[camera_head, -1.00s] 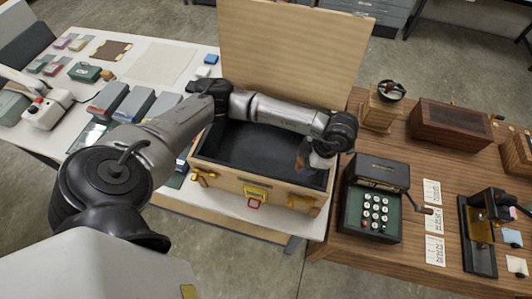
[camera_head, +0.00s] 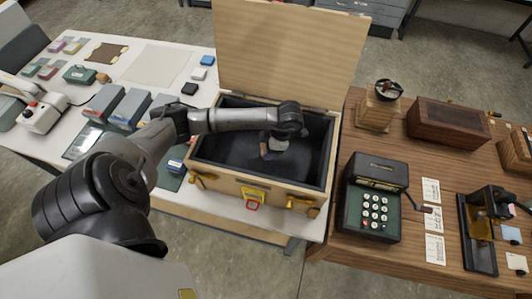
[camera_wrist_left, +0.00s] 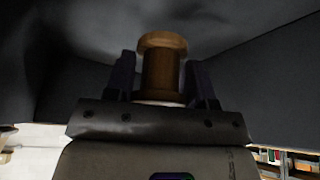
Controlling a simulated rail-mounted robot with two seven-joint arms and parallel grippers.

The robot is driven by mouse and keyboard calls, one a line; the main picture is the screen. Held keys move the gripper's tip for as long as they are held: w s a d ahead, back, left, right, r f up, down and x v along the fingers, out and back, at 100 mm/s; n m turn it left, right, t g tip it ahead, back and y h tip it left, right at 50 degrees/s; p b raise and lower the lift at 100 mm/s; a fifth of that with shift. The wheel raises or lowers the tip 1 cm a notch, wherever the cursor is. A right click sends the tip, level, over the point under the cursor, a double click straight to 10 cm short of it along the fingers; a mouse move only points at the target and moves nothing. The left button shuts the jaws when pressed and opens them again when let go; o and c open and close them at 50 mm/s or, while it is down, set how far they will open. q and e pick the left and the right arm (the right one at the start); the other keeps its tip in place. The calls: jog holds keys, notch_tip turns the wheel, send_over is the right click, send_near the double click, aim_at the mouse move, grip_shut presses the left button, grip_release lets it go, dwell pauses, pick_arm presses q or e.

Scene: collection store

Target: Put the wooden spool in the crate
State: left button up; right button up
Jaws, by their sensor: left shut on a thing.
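The wooden spool (camera_wrist_left: 162,68) is held between the two fingers of my left gripper (camera_wrist_left: 160,82) in the left wrist view. It is brown with a wider rounded end. In the head view my left gripper (camera_head: 266,150) hangs inside the open crate, over its dark-lined interior, and the spool there is too small to make out clearly. The crate (camera_head: 228,183) is light wood with a black lining, its lid raised at the back. Whether the spool touches the crate's floor cannot be told. My right gripper is not in view.
The crate's raised lid (camera_head: 290,50) stands behind the arm. The crate's walls surround the gripper. A green adding machine (camera_head: 374,200) stands on the wooden table at right. Grey boxes (camera_head: 131,108) and small items lie on the white table at left.

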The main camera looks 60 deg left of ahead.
pick_arm(q)
jog(key=shift+s+a+f, duration=0.1)
jog(key=shift+a+f, duration=0.15)
jog(key=shift+a, duration=0.1)
jog(key=shift+f, duration=1.95)
jog(key=shift+f, duration=0.1)
jog(key=o, duration=0.9)
jog(key=v, duration=1.2)
jog(key=shift+s+p, duration=0.1)
jog(key=shift+p, duration=0.25)
